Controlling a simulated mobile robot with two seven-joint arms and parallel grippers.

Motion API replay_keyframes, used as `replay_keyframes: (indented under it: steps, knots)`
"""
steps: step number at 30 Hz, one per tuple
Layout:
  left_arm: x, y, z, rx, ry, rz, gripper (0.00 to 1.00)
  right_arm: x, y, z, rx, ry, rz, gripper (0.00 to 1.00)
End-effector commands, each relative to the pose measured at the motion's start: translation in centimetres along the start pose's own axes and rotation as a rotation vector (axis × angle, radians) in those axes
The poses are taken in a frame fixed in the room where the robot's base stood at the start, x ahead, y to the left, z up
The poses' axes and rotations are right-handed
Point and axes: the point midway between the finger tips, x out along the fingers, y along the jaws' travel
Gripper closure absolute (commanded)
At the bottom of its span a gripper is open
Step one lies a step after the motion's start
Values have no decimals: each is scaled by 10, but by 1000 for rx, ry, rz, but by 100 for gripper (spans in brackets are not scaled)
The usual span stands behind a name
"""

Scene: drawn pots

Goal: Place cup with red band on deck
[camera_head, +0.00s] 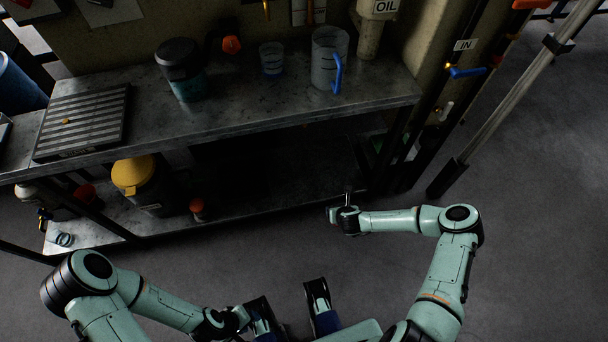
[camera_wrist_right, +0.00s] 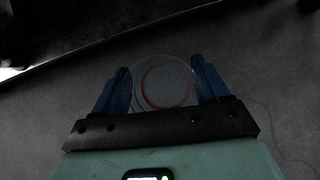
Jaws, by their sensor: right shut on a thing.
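The clear cup with a red band (camera_wrist_right: 165,86) sits between the blue fingers of my right gripper (camera_wrist_right: 160,90) in the right wrist view, with floor behind it. The gripper is shut on it. In the head view the right arm's end (camera_head: 344,214) is in front of the bench's right part; the cup cannot be made out clearly there. My left gripper (camera_head: 291,308) is open and empty at the bottom centre. The pictures do not settle which surface is the deck; a ribbed grey tray (camera_head: 118,106) lies at the left on the bench top (camera_head: 215,125).
On the bench top stand a dark lidded container (camera_head: 180,65), a small clear cup (camera_head: 271,58) and a blue-handled pitcher (camera_head: 329,58). The lower shelf (camera_head: 255,195) holds a yellow-lidded container (camera_head: 137,180). A slanted pole (camera_head: 515,98) stands right. The bench's front middle is clear.

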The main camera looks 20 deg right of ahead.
Motion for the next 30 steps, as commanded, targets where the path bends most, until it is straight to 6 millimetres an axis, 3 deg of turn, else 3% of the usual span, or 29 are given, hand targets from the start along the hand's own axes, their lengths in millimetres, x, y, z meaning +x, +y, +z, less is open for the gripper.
replay_keyframes:
  steps: [13,23,30]
  knots:
    - [0,0,0,0,0,0,57,-96,73,76,-691,-10,427,55]
    - [0,0,0,0,0,0,57,-141,109,108,-1017,-12,641,55]
    - [0,0,0,0,0,0,57,-197,152,150,-1430,-11,902,55]
